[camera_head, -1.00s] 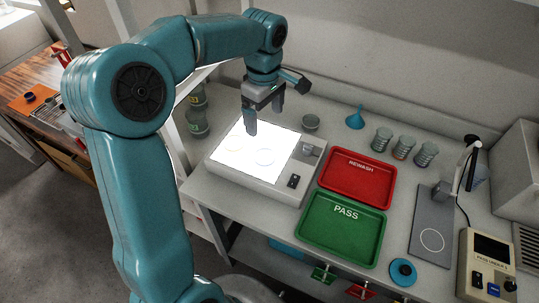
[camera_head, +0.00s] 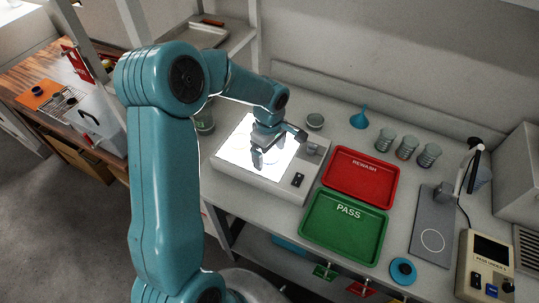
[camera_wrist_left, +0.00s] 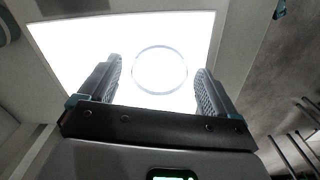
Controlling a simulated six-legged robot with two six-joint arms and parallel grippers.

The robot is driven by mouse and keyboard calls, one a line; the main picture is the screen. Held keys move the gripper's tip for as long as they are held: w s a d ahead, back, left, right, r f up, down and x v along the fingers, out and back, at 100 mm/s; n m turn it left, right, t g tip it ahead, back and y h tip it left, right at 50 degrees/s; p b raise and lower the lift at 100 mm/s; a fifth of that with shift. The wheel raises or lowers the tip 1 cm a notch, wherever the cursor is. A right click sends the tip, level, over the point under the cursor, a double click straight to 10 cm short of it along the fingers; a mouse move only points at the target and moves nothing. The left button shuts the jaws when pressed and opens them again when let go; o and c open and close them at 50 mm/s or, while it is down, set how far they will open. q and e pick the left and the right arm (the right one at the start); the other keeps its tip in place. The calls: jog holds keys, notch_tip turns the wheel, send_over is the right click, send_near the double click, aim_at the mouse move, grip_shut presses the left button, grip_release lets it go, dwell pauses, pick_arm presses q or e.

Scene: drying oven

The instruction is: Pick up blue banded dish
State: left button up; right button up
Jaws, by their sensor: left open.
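A clear round dish (camera_wrist_left: 160,71) with a thin grey-blue rim lies on the bright white light panel (camera_head: 235,150). In the left wrist view it shows between and beyond the two fingers of my left gripper (camera_wrist_left: 158,92). That gripper is open and empty, with one finger on either side of the dish in the picture; I cannot tell how high it is above it. In the head view the left gripper (camera_head: 262,162) points down over the panel, and the dish is washed out by the glare or partly hidden there. My right gripper is not in view.
A red REWASH tray (camera_head: 360,178) and a green PASS tray (camera_head: 343,229) lie right of the light box. Several stacked dishes (camera_head: 406,148), a blue funnel (camera_head: 359,118) and a small round dish (camera_head: 314,121) stand behind.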

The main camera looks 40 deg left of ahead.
pick_arm(q)
jog(key=c, duration=1.1)
jog(key=shift+c, duration=0.2)
